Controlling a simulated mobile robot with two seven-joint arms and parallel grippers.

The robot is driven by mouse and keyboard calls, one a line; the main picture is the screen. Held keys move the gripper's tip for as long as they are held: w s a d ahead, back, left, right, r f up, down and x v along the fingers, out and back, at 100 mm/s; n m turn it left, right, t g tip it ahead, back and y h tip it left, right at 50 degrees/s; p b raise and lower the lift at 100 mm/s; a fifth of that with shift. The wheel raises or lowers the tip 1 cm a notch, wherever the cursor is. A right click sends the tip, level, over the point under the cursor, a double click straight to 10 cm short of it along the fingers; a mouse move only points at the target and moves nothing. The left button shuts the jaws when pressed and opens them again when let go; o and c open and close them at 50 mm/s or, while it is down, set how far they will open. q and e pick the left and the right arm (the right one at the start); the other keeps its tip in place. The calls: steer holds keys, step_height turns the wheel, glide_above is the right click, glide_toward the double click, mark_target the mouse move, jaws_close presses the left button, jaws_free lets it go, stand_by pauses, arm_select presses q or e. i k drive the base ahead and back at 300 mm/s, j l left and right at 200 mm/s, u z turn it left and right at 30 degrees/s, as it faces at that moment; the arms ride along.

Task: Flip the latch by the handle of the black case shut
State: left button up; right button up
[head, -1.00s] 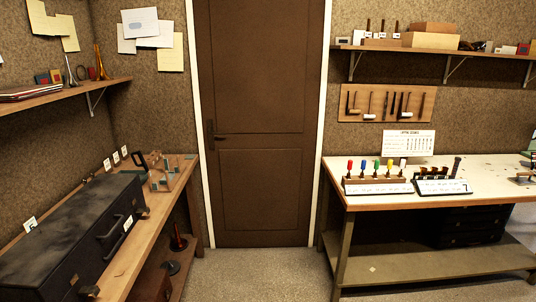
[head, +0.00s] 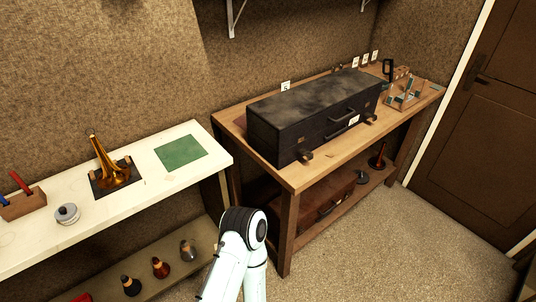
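The black case (head: 310,108) lies closed on the wooden bench, with its long front side facing me. A dark handle (head: 344,122) is on the front side. A latch (head: 305,155) sticks out low on the front near the left end. Another latch (head: 371,117) sticks out near the right end, right of the handle. Small brass-coloured spots show on the front above both. At this distance I cannot tell exactly how the latches sit. One of my white arms comes up at the bottom middle, well short of the case. Neither gripper is in view.
A white-topped bench (head: 140,212) with a brass horn (head: 110,164) and a green mat (head: 181,151) stands at left. A wooden jig (head: 405,95) is right of the case. A brown case (head: 325,203) lies on the lower shelf. The floor (head: 370,240) in front is clear.

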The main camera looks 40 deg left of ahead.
mark_target(309, 155)
steer(key=u, duration=0.45)
steer(key=i+u, duration=0.1)
steer(key=u, duration=0.3)
steer(key=l+u, duration=0.1)
steer(key=u, duration=0.35)
steer(key=l+u, duration=0.1)
steer(key=u, duration=0.3)
steer(key=i+l+u, duration=0.1)
steer(key=l+u, duration=0.45)
steer(key=u, duration=0.2)
steer(key=l+u, duration=0.35)
steer(key=i, duration=0.05)
